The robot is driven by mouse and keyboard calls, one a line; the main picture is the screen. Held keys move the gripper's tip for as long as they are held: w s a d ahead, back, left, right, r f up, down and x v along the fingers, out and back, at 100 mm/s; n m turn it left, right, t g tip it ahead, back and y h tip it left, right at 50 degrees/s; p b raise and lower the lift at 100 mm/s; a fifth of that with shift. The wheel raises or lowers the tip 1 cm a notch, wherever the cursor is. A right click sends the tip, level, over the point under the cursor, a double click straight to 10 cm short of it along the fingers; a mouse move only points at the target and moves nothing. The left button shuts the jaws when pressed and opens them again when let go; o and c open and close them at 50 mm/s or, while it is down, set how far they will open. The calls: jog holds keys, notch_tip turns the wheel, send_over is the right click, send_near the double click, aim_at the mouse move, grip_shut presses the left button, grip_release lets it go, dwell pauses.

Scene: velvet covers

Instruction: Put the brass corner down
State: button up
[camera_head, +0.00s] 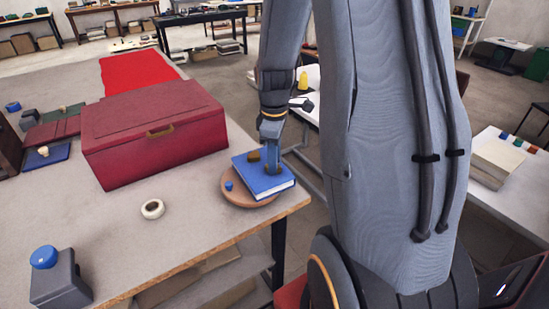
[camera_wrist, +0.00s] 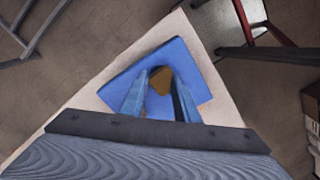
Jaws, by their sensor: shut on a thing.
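The brass corner (camera_wrist: 161,83) is a small brown-gold piece between my fingertips in the wrist view. My gripper (camera_wrist: 160,77) is shut on it, pointing down over the blue book (camera_wrist: 198,69). In the head view my gripper (camera_head: 270,163) is low over the blue book (camera_head: 258,184), near the table's right corner. Brass-coloured patches show there beside and at the fingers; I cannot tell which is the held piece. The book lies on a round wooden board (camera_head: 231,194). Whether the brass corner touches the book is unclear.
A large red box (camera_head: 155,130) stands left of the book. A white ring (camera_head: 152,209) lies in front of it on the grey table (camera_head: 200,240). A grey block with a blue top (camera_head: 55,280) is at front left.

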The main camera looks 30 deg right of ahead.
jog(key=o, duration=1)
jog(key=shift+f, duration=0.1)
